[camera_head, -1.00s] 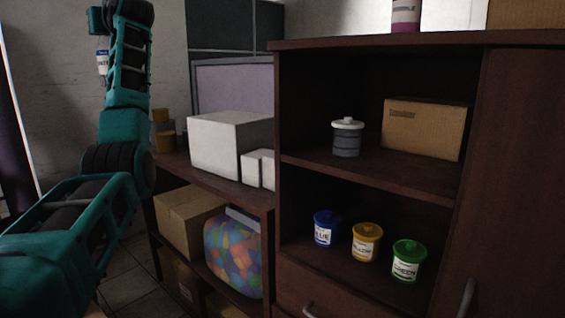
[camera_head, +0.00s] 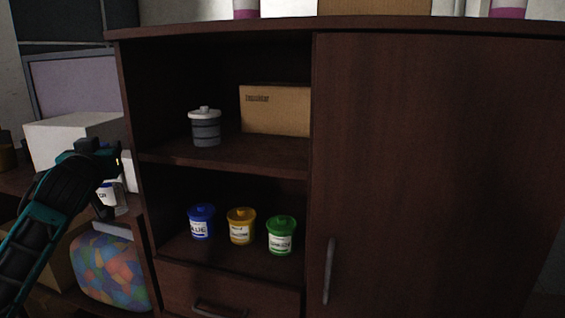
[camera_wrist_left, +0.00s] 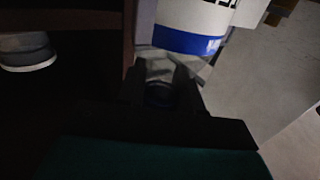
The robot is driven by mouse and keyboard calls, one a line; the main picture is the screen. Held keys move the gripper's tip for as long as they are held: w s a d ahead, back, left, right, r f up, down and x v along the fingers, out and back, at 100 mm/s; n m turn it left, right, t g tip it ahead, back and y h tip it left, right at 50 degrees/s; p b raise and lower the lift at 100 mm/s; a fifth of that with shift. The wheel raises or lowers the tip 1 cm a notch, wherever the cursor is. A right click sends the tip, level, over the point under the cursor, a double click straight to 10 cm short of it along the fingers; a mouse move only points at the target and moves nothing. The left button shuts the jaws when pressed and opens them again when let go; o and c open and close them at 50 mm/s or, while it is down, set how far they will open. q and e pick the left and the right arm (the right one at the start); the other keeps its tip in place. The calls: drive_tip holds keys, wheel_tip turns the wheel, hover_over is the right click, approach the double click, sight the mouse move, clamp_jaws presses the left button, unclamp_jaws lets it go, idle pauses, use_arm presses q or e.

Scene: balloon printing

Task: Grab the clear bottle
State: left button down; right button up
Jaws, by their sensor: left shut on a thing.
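My left gripper (camera_head: 108,178) is in the head view at the left, in front of the white boxes and beside the cabinet's left edge. It is shut on a small bottle (camera_head: 106,196) with a white label whose lettering I cannot fully read. In the left wrist view the bottle (camera_wrist_left: 195,25) shows a white label with a blue band, just beyond the dark fingers (camera_wrist_left: 160,85); its upper part is cut off. My right gripper is not in view.
The dark wooden cabinet (camera_head: 225,170) holds a grey jar with a white lid (camera_head: 205,128) and a cardboard box (camera_head: 275,110) above. Blue (camera_head: 200,222), yellow (camera_head: 241,227) and green (camera_head: 281,237) tubs stand below. A white box (camera_head: 70,140) and colourful bag (camera_head: 108,270) are left.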

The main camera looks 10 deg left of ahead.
use_arm(q)
drive_tip(key=s+d+f+m+h, duration=0.5)
drive_tip(key=s+d+f+h, duration=0.25)
drive_tip(key=d+f, duration=0.35)
drive_tip(key=s+d+f+m+h, duration=0.5)
drive_tip(key=s+d+f+h, duration=0.25)
drive_tip(key=d+f, duration=0.3)
drive_tip(key=d+n+t+y, duration=0.2)
drive_tip(key=d+n+y, duration=0.2)
drive_tip(key=d+y, duration=0.2)
drive_tip(key=shift+w+d+r+y, duration=0.2)
drive_tip(key=shift+w+d+y, duration=0.1)
drive_tip(key=shift+w+d, duration=0.15)
